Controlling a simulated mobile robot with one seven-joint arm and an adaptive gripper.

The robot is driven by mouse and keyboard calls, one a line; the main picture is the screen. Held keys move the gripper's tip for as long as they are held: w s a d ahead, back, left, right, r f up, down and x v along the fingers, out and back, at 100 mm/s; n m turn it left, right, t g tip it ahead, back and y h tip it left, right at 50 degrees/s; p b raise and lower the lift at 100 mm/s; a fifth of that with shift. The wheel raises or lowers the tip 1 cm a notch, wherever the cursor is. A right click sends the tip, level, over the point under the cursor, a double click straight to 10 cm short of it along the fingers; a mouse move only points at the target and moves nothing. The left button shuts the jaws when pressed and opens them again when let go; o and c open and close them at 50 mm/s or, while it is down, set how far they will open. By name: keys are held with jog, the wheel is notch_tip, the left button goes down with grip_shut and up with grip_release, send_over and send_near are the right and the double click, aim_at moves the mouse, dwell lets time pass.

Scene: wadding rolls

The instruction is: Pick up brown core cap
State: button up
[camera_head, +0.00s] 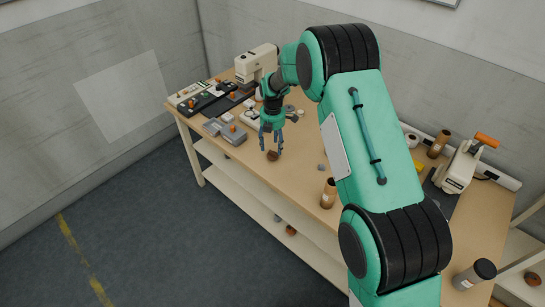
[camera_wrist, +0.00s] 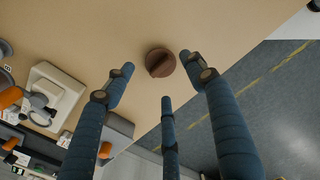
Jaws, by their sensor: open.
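The brown core cap (camera_head: 272,156) is a small round brown piece lying on the wooden table near its front edge. In the wrist view the cap (camera_wrist: 160,63) shows a raised bar across its top and lies just beyond the fingertips, between the two upper fingers. My gripper (camera_head: 271,139) points down just above the cap, with its fingers spread. I cannot tell the exact height left between the fingertips and the table.
Grey boxes (camera_head: 233,134) and dark trays with orange knobs stand left of my gripper. A cream machine (camera_head: 256,63) is behind it. A brown roll (camera_head: 328,193) stands near the front edge to the right. The table's front edge (camera_head: 238,163) is close to the cap.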

aim_at(272, 152)
jog(key=shift+f, duration=0.1)
jog(key=shift+s+f+b, duration=0.1)
jog(key=shift+f+b, duration=0.65)
jog(key=shift+f, duration=1.75)
jog(key=c, duration=0.7)
